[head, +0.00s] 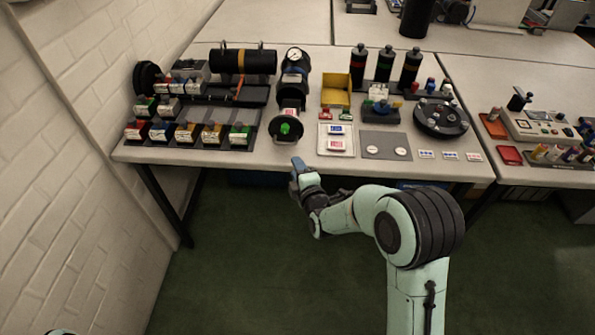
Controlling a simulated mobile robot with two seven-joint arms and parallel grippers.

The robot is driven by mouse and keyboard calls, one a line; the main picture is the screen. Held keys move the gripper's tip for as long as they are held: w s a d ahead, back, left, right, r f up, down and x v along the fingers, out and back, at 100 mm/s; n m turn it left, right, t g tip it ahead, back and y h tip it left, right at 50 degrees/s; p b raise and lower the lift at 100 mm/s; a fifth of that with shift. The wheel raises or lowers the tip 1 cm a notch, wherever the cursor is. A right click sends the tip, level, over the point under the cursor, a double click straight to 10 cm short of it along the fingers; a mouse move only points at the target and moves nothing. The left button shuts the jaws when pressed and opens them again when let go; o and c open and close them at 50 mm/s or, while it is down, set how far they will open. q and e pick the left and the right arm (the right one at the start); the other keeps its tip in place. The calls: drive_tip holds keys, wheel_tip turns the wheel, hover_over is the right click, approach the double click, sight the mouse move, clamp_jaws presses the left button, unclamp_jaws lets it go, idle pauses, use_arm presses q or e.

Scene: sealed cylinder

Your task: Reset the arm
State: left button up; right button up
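My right arm comes in from the lower right in the head view. Its gripper (298,168) is at the front edge of the table, near the dark cylinder with the green knob (286,128). The gripper is small and dark, and I cannot tell whether its fingers are apart or closed. Nothing clearly shows in it. My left gripper is not in view; only a small bit of pale green shows at the bottom left corner.
The white table (240,158) holds a rack of small coloured boxes (186,133), a yellow bin (336,92), dark bottles (384,64), a round black carousel (440,118) and a grey mat (384,146). A white brick wall (60,160) stands at left. The green floor in front is clear.

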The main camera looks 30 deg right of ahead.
idle(0.4)
drive_tip(key=s+a+f+m+g+y+p, duration=0.15)
drive_tip(key=s+f+m+g, duration=0.25)
drive_tip(key=s+f, duration=0.5)
drive_tip(key=s+a+f+m+g+y+p, duration=0.1)
drive_tip(key=s+a+f+m+g+p, duration=0.25)
drive_tip(key=f, duration=0.95)
use_arm(q)
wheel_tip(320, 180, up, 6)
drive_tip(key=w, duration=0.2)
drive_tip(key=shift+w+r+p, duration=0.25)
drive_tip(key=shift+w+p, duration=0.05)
drive_tip(key=shift+p, duration=0.15)
use_arm(e)
drive_tip(key=s+a+f+m+g+y, duration=0.1)
drive_tip(key=s+a+f+m+g, duration=0.1)
drive_tip(key=s, duration=0.6)
drive_tip(key=s+a+f+m+g+y, duration=0.1)
drive_tip(key=s+a+f+m+g, duration=0.1)
drive_tip(key=s+a+m+g, duration=0.2)
drive_tip(key=s+a+f+m+g+y, duration=0.1)
drive_tip(key=s+m, duration=0.5)
drive_tip(key=s, duration=0.7)
wheel_tip(320, 180, down, 2)
drive_tip(key=shift+a+g, duration=0.9)
drive_tip(key=shift+g, duration=0.05)
